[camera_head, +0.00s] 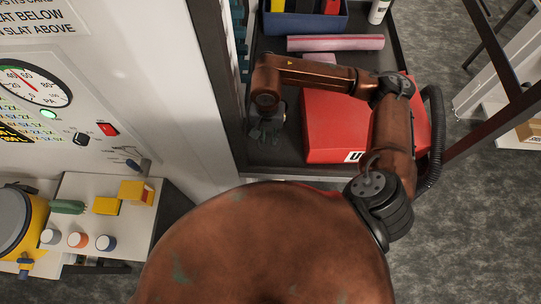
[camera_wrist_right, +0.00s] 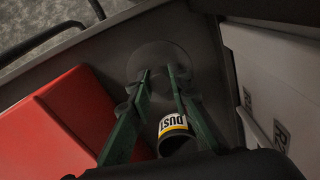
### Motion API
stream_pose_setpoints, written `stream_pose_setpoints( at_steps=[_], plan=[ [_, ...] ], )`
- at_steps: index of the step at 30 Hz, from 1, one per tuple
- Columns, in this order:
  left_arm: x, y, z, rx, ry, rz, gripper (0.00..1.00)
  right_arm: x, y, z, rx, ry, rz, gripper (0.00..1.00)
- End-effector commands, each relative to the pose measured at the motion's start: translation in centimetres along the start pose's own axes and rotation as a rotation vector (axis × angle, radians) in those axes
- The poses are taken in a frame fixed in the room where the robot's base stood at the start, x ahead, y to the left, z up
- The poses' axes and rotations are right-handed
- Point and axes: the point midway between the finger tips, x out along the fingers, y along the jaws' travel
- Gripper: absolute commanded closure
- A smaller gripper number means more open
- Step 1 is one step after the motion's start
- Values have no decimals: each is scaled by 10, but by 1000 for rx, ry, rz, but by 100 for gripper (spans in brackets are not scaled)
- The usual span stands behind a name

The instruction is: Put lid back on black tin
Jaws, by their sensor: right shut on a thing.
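My right gripper (camera_head: 265,132) points down over the dark tray at the left of the red case in the head view. In the wrist view its two green fingers (camera_wrist_right: 159,76) are close together, shut at the tips on what looks like the lid (camera_wrist_right: 158,56), a flat dark round disc wider than the gap. The black tin (camera_wrist_right: 174,124), with a white and yellow "DUST" label, shows between the fingers, lower in that view and apart from the disc. I cannot make out the tin or lid in the head view. My left gripper is not in view.
The red case (camera_head: 330,125) stands close to the right of the gripper. A pink roll (camera_head: 335,43) and a blue bin (camera_head: 305,22) lie farther back. A white panel (camera_head: 150,90) with a gauge stands to the left. My own brown body hides the lower middle.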

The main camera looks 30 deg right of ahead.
Motion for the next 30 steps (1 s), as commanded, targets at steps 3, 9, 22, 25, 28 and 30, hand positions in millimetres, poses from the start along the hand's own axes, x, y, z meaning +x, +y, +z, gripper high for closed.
stream_pose_setpoints(
  at_steps=[3,9,22,25,28,30],
  plan=[
    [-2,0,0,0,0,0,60,-11,-4,-28,95,1,-8,100],
    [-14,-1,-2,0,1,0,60,-25,-4,-59,439,-3,-8,100],
    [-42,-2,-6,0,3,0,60,-63,8,-143,1427,-10,-15,100],
    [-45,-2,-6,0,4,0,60,-68,10,-154,1564,-12,-17,100],
    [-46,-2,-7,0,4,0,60,-70,12,-160,1645,-14,-19,100],
    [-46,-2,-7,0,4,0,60,-70,12,-162,1672,-15,-19,100]
  ],
)
